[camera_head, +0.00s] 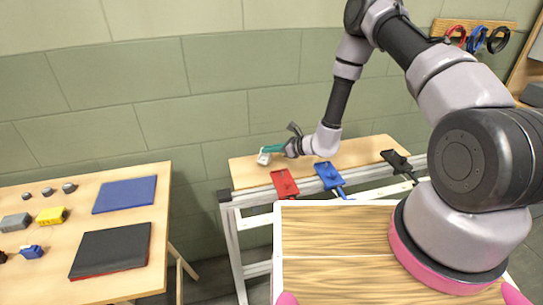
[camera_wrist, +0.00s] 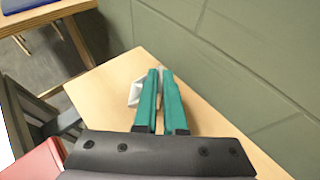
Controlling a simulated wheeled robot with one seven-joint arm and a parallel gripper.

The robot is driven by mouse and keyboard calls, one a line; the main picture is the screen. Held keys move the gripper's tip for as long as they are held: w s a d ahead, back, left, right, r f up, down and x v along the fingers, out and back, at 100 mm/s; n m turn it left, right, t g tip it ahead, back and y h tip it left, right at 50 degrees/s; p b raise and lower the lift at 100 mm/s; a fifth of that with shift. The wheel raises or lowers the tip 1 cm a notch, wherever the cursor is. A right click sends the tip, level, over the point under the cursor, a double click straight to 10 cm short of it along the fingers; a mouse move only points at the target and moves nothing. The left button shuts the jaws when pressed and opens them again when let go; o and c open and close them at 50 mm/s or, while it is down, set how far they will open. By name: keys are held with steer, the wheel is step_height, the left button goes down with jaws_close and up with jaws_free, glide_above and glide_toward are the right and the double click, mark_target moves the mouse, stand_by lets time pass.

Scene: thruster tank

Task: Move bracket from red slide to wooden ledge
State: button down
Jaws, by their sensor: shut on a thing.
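The bracket (camera_head: 264,159) is a small pale grey piece at the left end of the wooden ledge (camera_head: 366,149). My gripper (camera_head: 268,149) has teal fingers and is shut on the bracket over the ledge. In the wrist view the fingers (camera_wrist: 160,74) are close together, with the bracket (camera_wrist: 135,93) showing at their left side and tips. The fingers partly hide it, and I cannot tell whether it touches the ledge. The red slide (camera_head: 284,184) is on the ledge's front side, to the right of the bracket, with no bracket visible on it.
A blue slide (camera_head: 329,176) and a black slide (camera_head: 397,161) stand farther right along the front rail. The green block wall (camera_head: 220,110) rises close behind the ledge. A table (camera_head: 170,190) at left holds a blue panel (camera_head: 125,195), a black panel (camera_head: 112,250) and small parts.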

mark_target(270, 155)
steer(key=shift+f, duration=1.45)
steer(key=shift+f, duration=0.1)
steer(key=c, duration=1)
jaws_free()
